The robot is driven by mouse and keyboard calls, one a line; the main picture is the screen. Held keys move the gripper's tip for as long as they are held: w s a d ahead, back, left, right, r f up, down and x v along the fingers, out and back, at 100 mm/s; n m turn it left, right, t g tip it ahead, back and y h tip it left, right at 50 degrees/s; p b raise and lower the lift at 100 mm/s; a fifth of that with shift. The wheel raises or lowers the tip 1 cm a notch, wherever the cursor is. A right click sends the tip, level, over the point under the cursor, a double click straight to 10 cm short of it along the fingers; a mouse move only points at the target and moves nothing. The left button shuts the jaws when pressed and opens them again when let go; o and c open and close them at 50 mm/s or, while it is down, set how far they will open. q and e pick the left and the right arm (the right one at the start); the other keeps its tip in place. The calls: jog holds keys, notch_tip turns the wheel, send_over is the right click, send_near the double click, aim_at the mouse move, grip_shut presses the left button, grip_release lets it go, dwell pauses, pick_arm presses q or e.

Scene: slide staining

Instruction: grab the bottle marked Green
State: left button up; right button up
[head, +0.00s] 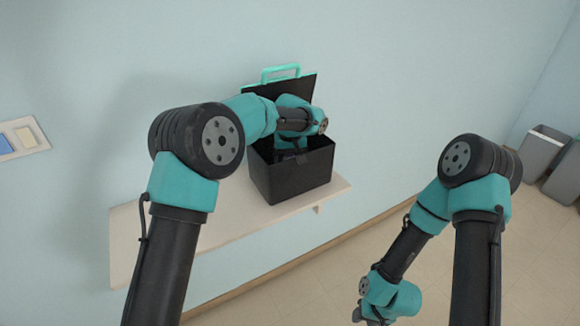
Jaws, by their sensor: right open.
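No bottle and no Green marking can be seen in the head view. A black box (291,182) with its lid (301,89) raised stands on the shelf. My left arm reaches over the box, and its wrist is at the box opening. The left gripper's fingers are hidden by my arm and the dark inside of the box, so I cannot tell their state or what they hold. My right gripper (371,319) is at the bottom edge of the view, low over the floor and far from the box. It is open, and no object shows in it.
The pale shelf (230,228) runs along the wall, with bare room left of the box. A teal handle (280,72) tops the lid. Grey bins (543,150) stand at the far right. A wall panel (22,137) is at the left. The floor (330,270) is clear.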

dwell(0.4)
pick_arm(q)
jog(key=c, duration=1.1)
jog(key=shift+r, duration=0.15)
jog(key=shift+r, duration=0.6)
jog(key=shift+s+a+f, duration=0.1)
jog(key=shift+s+a, duration=0.45)
jog(key=shift+s, duration=0.3)
jog(key=shift+s+a, duration=0.5)
jog(key=shift+s, duration=0.3)
notch_tip(320, 180, up, 14)
jog(key=shift+f, duration=0.1)
